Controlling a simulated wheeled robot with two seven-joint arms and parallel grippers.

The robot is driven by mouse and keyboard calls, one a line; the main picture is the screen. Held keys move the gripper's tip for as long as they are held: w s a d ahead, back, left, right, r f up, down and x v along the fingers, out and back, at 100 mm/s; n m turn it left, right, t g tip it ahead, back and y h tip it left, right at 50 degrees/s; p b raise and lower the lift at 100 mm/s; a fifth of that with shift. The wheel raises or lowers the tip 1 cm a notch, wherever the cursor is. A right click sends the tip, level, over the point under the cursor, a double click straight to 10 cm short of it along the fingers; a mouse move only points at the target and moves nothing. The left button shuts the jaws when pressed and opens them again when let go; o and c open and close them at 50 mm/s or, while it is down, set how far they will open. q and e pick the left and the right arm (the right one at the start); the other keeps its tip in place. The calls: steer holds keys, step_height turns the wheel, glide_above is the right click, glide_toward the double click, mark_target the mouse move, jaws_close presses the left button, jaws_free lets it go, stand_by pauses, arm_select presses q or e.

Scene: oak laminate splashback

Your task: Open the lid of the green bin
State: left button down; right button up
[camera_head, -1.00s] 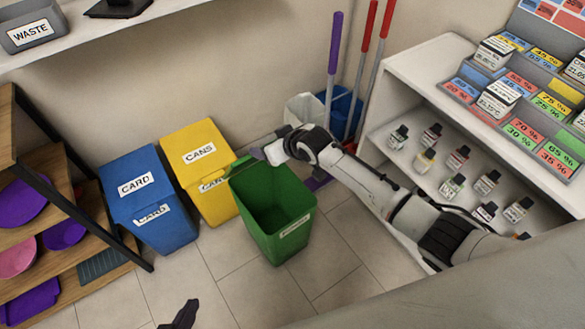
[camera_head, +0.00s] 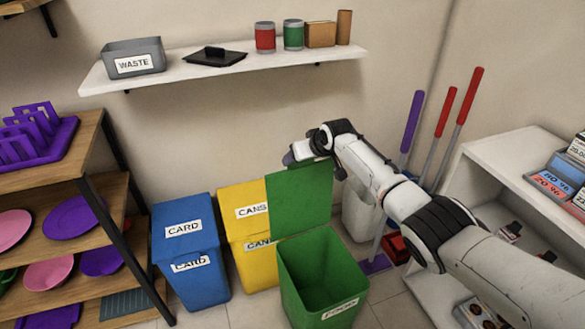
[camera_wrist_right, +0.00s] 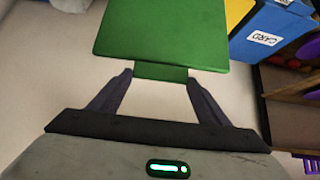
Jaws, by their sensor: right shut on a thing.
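The green bin (camera_head: 318,270) stands on the floor with its mouth open and an empty-looking inside. Its green lid (camera_head: 300,198) stands up from the rear of the bin, roughly upright. My right gripper (camera_head: 296,158) is at the lid's upper edge. In the right wrist view, the fingers of my right gripper (camera_wrist_right: 159,77) are on either side of a small tab at the edge of the lid (camera_wrist_right: 162,35), shut on it. My left gripper is not in view.
A yellow cans bin (camera_head: 238,205) and a blue card bin (camera_head: 186,245) stand left of the green bin. A white wall shelf (camera_head: 220,72) is above. A pale bin, mop handles and a white shelf unit (camera_head: 520,150) are on the right.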

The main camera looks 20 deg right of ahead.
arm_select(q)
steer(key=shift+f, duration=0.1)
arm_select(e)
steer(key=shift+w+r, duration=0.35)
steer(key=shift+r, duration=0.1)
steer(key=o, duration=1.4)
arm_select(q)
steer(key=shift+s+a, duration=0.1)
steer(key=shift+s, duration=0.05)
arm_select(e)
steer(key=shift+o, duration=0.6)
steer(key=shift+s+f, duration=0.1)
steer(key=shift+f, duration=0.1)
steer(key=shift+s+r, duration=0.1)
steer(key=shift+s, duration=0.05)
arm_select(q)
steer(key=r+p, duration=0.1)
steer(key=p, duration=0.1)
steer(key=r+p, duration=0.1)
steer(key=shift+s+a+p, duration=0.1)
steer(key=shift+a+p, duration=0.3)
arm_select(e)
steer(key=v, duration=1)
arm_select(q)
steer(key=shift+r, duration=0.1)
